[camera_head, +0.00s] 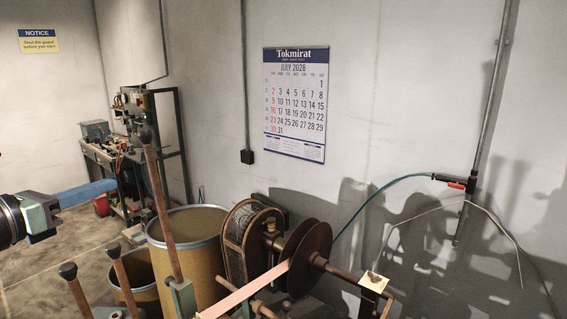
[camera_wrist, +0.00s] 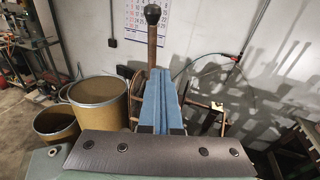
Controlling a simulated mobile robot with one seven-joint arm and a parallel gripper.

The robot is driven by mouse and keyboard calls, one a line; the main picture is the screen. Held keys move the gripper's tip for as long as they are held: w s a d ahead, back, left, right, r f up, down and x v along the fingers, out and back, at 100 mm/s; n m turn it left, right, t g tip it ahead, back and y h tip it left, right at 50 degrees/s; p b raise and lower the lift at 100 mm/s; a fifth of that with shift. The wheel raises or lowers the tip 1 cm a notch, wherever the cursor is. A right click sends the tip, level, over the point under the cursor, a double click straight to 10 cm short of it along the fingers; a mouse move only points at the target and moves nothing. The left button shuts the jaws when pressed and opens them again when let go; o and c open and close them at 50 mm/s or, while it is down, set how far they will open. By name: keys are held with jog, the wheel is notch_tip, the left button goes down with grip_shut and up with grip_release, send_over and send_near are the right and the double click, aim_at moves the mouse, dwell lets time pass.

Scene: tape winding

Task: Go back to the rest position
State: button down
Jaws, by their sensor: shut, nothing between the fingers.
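My gripper (camera_wrist: 157,74) is shut, its two blue fingers side by side with nothing between them. In the head view my gripper (camera_head: 112,185) reaches in from the left edge, in open air left of the upright levers. The winding machine stands at the lower middle, with a dark brown flanged reel (camera_head: 310,252) on a shaft. A pinkish tape strip (camera_head: 245,291) runs from the reel down to the left. In the wrist view the fingers cover much of the machine.
A lever with a black knob (camera_head: 158,200) stands right of my gripper. Two shorter levers (camera_head: 122,279) are at the lower left. A large tan drum (camera_head: 190,240) stands behind. A cluttered workbench (camera_head: 125,165) is at the back left. A calendar (camera_head: 295,104) hangs on the wall.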

jog(key=d+r+m+t+y+b, duration=0.2)
jog(key=d+r+m+y, duration=0.15)
jog(key=d+m, duration=0.5)
jog(key=d+r+m+t+y+b, duration=0.1)
jog(key=d+r+m+t+y, duration=0.2)
jog(key=d+m, duration=0.55)
jog(key=s+d+r+m+t+b, duration=0.1)
jog(key=s+d+r+m+t, duration=0.2)
jog(key=s, duration=0.7)
jog(key=s+d+r+m+t+b, duration=0.1)
jog(key=s+d+r+m+t, duration=0.2)
jog(key=s+d+r+m, duration=0.4)
jog(key=s+d+m, duration=0.2)
jog(key=d+m, duration=0.3)
jog(key=shift+s+d+m+h, duration=0.2)
jog(key=shift+s+m+h, duration=0.1)
jog(key=shift+s+h, duration=0.1)
